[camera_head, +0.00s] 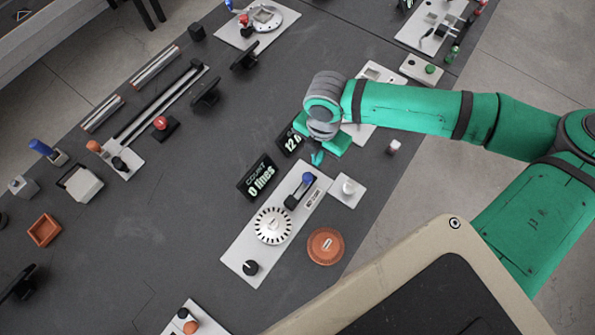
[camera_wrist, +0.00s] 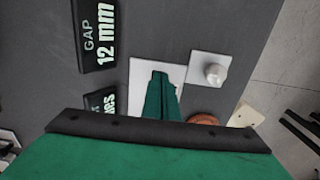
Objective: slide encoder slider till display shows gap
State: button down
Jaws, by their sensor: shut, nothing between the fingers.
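The encoder plate (camera_head: 243,256) is a long pale plate with a white slotted disc (camera_head: 273,226) and a dark slider with a blue knob (camera_head: 308,178) near its far end. The count display (camera_head: 258,177) reads "0 lines". The gap display (camera_head: 290,140) is partly covered by my arm in the head view; in the wrist view the gap display (camera_wrist: 97,35) reads 12 mm. My gripper (camera_head: 318,158) is shut and empty, close to the blue knob at the plate's far end. In the wrist view its green fingertips (camera_wrist: 160,75) hide the slider; I cannot tell whether they touch it.
A small white plate with a pale knob (camera_head: 348,188) is beside the encoder plate, also in the wrist view (camera_wrist: 213,73). An orange disc (camera_head: 325,246) lies right of the slotted disc. Rails and a red-knobbed part (camera_head: 160,123) are on the left.

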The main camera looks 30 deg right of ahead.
jog(key=shift+f, duration=1.7)
jog(key=shift+s+a, duration=0.3)
jog(key=shift+a, duration=0.35)
jog(key=shift+s+a, duration=0.25)
jog(key=shift+a, duration=0.35)
dwell(3.0)
jog(key=shift+d, duration=0.15)
jog(key=shift+w+d, duration=0.2)
jog(key=shift+d, duration=0.05)
jog(key=shift+d, duration=0.2)
notch_tip(320, 180, up, 8)
dwell(1.1)
